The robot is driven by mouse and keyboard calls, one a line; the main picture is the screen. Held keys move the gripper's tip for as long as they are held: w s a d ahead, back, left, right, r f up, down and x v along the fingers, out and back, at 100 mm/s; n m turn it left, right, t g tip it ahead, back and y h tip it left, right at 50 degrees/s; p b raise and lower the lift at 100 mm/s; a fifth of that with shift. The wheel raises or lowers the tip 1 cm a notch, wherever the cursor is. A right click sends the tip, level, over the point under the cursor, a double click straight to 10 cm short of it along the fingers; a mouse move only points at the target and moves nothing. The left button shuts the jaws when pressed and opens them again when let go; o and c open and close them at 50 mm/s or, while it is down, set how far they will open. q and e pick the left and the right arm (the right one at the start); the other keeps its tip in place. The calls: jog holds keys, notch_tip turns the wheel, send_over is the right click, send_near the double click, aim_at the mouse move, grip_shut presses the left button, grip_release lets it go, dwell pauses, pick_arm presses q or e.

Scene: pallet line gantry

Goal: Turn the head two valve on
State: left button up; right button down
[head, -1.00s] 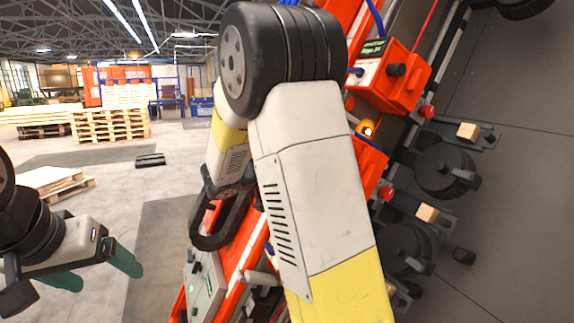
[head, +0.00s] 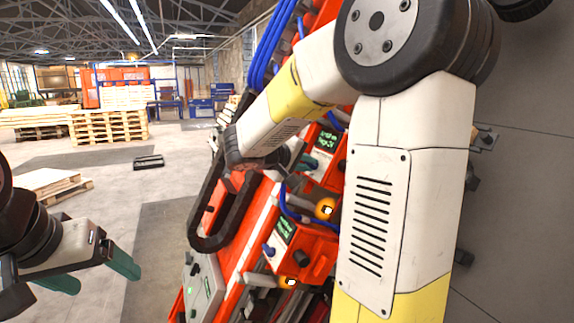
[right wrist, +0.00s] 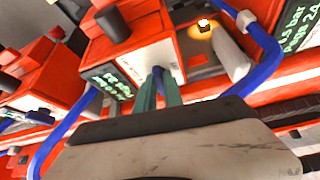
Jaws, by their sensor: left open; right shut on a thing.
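My right gripper (right wrist: 159,92) is shut, with its green fingers against the white face of a red box (right wrist: 143,20). A small blue part (right wrist: 157,72) shows between the fingertips, and the fingers hide most of it. The box has a green-text display and a black knob. In the head view my right arm reaches to the upper red box (head: 330,178); the fingertips are mostly hidden there. A second red box (head: 306,238) with a display sits below it. I cannot read which is head two. My left gripper (head: 92,275) is open and empty at the lower left, far from the boxes.
Blue hoses (head: 270,45) run along the red gantry frame. Amber lamps (head: 325,208) are lit beside the boxes. A dark loop-shaped handle (head: 200,243) stands left of the boxes. Pallets (head: 110,123) lie far back left, with open floor before them.

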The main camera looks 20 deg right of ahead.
jog(key=shift+n+y, duration=0.3)
jog(key=shift+n, duration=0.6)
jog(key=c, duration=1.5)
grip_release()
jog(key=shift+o, duration=0.2)
jog(key=v, duration=0.7)
jog(key=shift+a+r, duration=0.25)
jog(key=shift+r, duration=0.1)
jog(key=shift+s, duration=0.15)
